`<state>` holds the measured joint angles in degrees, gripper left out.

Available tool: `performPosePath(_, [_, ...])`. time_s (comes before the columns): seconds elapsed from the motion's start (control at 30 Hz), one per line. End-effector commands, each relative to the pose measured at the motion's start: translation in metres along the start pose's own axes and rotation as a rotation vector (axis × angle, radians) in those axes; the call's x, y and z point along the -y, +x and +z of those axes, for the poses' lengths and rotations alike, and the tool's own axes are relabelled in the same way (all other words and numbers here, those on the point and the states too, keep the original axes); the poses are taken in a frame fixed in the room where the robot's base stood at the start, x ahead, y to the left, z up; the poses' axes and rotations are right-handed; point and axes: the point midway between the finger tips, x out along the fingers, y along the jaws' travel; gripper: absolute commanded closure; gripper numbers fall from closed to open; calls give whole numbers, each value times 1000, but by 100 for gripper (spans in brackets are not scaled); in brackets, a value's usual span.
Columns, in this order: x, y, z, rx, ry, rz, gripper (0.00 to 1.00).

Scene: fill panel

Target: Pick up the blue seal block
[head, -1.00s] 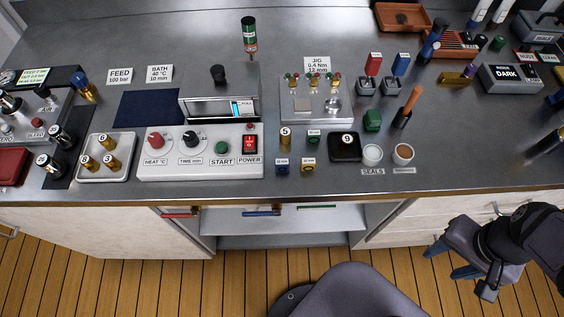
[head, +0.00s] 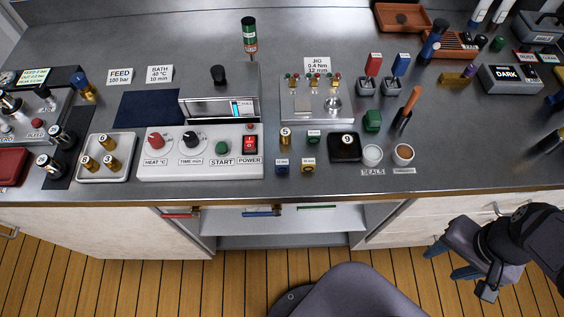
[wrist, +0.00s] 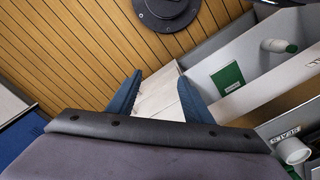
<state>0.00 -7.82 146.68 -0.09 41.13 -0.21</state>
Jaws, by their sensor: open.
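A smaller dark blue piece (head: 282,168) with a pale label lies near the counter's front edge. I cannot tell for sure which is the seal block. My gripper (head: 450,262) is low at the right, in front of the counter and far from both. In the wrist view my gripper (wrist: 158,98) has its two blue fingers apart, with nothing held between them.
The wrist view shows an open compartment with a green card (wrist: 228,78).

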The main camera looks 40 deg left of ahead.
Motion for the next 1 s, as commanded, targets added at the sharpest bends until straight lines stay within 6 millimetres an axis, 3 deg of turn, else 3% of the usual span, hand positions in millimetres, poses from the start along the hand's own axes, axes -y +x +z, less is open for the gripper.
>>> performPosePath(0.23, [0,0,0,0,0,0,54])
performPosePath(0.27, [0,0,0,0,0,0,56])
performPosePath(0.33, [0,0,0,0,0,0,70])
performPosePath(0.67, [2,-2,-1,-1,7,-3,70])
performPosePath(0.87, [31,-21,-10,-23,113,-42,70])
performPosePath(1.0, [76,-46,-19,-40,293,-107,70])
